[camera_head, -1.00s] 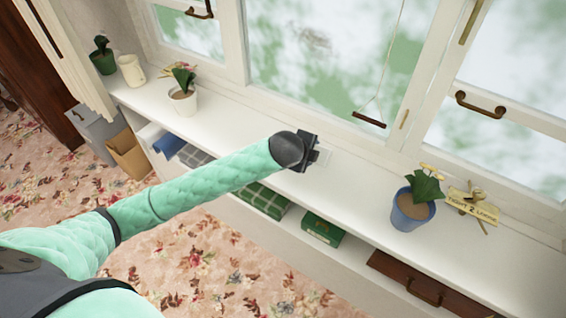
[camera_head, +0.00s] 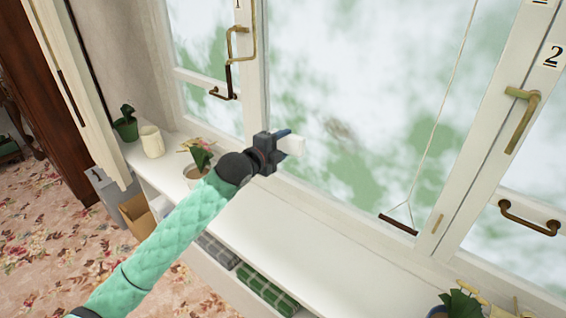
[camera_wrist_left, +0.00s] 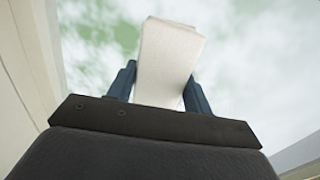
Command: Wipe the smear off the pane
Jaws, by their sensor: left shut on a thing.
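The pane (camera_head: 385,90) is the large middle window glass, with blurred green and white beyond it. A small grey-brown smear (camera_head: 340,130) shows on its left half. My left gripper (camera_head: 280,145) is shut on a white cloth or pad (camera_head: 293,146), raised above the sill just left of and below the smear. In the left wrist view the white pad (camera_wrist_left: 168,62) stands up between the two dark fingers, with the glass behind it. I cannot tell whether the pad touches the glass. My right gripper is not in view.
The white sill (camera_head: 300,235) is clear in the middle. A potted plant (camera_head: 198,160) stands behind my left arm, beside a cream mug (camera_head: 152,141). A cord with a dark wooden bar (camera_head: 398,224) hangs before the pane. Brass handles (camera_head: 522,118) stick out from the side windows.

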